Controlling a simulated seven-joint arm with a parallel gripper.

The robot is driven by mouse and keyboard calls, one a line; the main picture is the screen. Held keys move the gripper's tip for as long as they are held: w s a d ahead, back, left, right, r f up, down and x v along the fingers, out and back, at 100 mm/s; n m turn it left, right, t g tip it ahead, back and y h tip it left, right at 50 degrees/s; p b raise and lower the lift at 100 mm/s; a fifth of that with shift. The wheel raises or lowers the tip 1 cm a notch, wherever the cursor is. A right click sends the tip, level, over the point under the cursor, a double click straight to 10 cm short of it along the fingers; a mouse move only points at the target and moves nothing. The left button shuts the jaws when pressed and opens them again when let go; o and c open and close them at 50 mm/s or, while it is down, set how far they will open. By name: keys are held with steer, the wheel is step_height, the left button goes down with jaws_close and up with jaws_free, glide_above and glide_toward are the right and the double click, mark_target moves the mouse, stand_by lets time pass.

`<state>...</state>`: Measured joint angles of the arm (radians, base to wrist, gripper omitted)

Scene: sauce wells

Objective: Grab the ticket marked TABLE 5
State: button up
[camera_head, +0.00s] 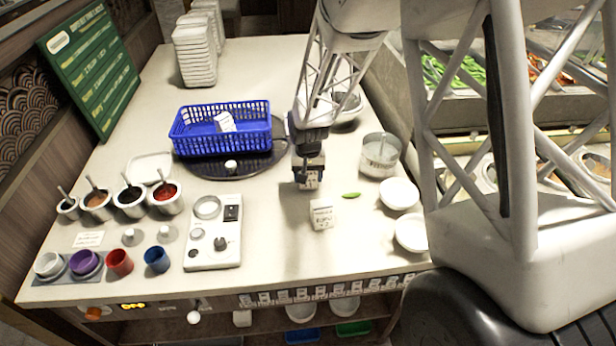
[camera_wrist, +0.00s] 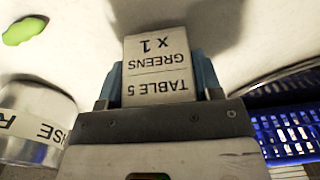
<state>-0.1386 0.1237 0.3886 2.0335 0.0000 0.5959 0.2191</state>
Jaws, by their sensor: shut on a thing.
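The ticket marked TABLE 5 (camera_wrist: 158,68) is a white card that also reads GREENS x 1, upside down in the wrist view. It sits between the two blue-grey fingers of my gripper (camera_wrist: 158,85), which is shut on it. I cannot tell whether the ticket touches the table. A second white ticket (camera_head: 323,216) stands on the table in front of my gripper; its print is too small to read.
A blue basket (camera_head: 190,151) holding a white card stands on the dark tray (camera_head: 192,170), left of my gripper. A labelled metal pot (camera_head: 380,157) and white bowls (camera_head: 398,194) stand to the right. A green leaf (camera_head: 351,195) lies nearby. Sauce cups (camera_head: 164,200) and a control panel (camera_head: 213,236) are left.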

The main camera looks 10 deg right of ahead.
step_height(320, 180, up, 9)
steer(key=shift+r, duration=0.1)
stand_by(0.4)
stand_by(0.6)
